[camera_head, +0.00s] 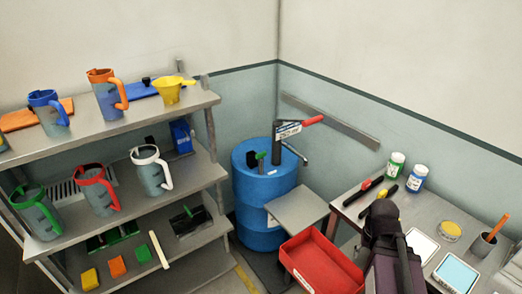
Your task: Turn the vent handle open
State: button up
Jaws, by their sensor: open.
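A blue drum (264,205) stands in the corner between the shelves and the bench. A small green handle (260,156) on a dark stem is on its top, at the left. Beside it a dark pump (282,140) with a white label rises from the lid, with a red-ended lever (312,120) pointing right and a thin spout. No label names the vent handle; the small green handle looks most like it. My gripper (381,208) is black, at lower right in front of the bench, apart from the drum. Its fingertips are hard to make out, and nothing shows held.
Left shelves (110,127) hold several jugs, a yellow funnel (172,88) and scoops. A small grey stand (297,208) and red tray (318,262) sit before the drum. The right bench (432,207) carries bottles (396,165), markers and a tablet.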

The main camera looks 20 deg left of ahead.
aim_at(259, 156)
jog(key=u, duration=0.4)
jog(key=i, duration=0.85)
jog(key=u, duration=0.5)
